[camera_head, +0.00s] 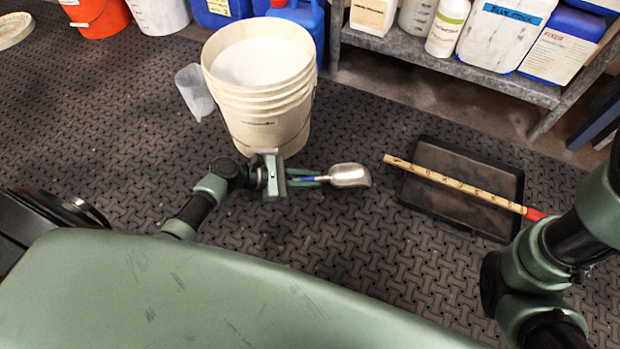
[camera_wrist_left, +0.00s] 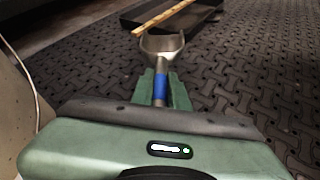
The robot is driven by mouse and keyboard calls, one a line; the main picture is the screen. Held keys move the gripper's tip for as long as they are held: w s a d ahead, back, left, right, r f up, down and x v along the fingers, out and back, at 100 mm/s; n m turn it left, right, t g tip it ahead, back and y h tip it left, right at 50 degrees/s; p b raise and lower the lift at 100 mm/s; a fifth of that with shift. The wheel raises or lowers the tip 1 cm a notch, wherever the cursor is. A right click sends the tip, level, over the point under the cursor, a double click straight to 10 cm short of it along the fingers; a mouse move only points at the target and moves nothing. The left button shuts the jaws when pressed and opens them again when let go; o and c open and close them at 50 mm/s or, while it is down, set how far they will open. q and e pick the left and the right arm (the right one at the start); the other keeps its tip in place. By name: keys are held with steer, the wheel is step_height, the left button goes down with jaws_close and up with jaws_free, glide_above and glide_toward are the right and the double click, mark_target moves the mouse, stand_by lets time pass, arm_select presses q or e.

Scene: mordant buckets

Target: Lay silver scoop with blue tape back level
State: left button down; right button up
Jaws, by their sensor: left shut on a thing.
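The silver scoop (camera_head: 349,175) has blue tape on its handle and is held by my left gripper (camera_head: 305,179) in front of the white bucket. In the left wrist view the scoop's bowl (camera_wrist_left: 162,45) points away from me, and the blue tape (camera_wrist_left: 160,88) lies between the green fingers (camera_wrist_left: 160,92). The left gripper is shut on the handle. The scoop's bowl looks roughly level. I cannot tell how high it is above the mat. My right arm shows at the right edge of the head view; its gripper is out of view.
A white bucket (camera_head: 265,125) of pale powder stands just beyond the left gripper, with a clear scoop or jug (camera_head: 195,92) on its left side. A black tray (camera_head: 425,158) lies to the right, a marked wooden stick (camera_head: 455,184) across it. A shelf (camera_head: 470,72) with containers stands behind. The patterned mat (camera_head: 345,235) is clear nearby.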

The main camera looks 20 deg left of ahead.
arm_select(q)
steer(key=b, duration=0.4)
glide_above(309, 197)
step_height(309, 197, down, 5)
steer(key=shift+d+f, duration=0.1)
steer(key=shift+d, duration=0.05)
steer(key=shift+f+b, duration=0.5)
steer(key=shift+f, duration=0.35)
steer(key=c, duration=1.3)
jaws_free()
